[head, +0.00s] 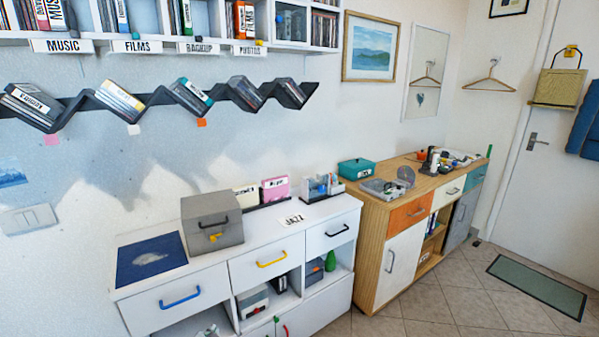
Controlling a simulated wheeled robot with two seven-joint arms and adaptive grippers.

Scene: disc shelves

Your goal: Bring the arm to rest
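Neither of my arms nor grippers shows in the head view. The task names no object other than the arm. A black zigzag shelf (70,108) on the wall holds several disc cases. A white cubby shelf (280,47) above it carries labels reading MUSIC (62,46), FILMS (136,46), BACKUP (199,48) and PHOTOS (250,50). Whether my grippers are open or shut is not shown.
A white cabinet (225,262) bears a grey box (212,222), a dark blue mat (150,258) and a JAZZ card (291,220). A wooden cabinet (375,208) with a teal box (357,168) stands right of it. Tiled floor (440,290) is open at lower right, near a door (548,125).

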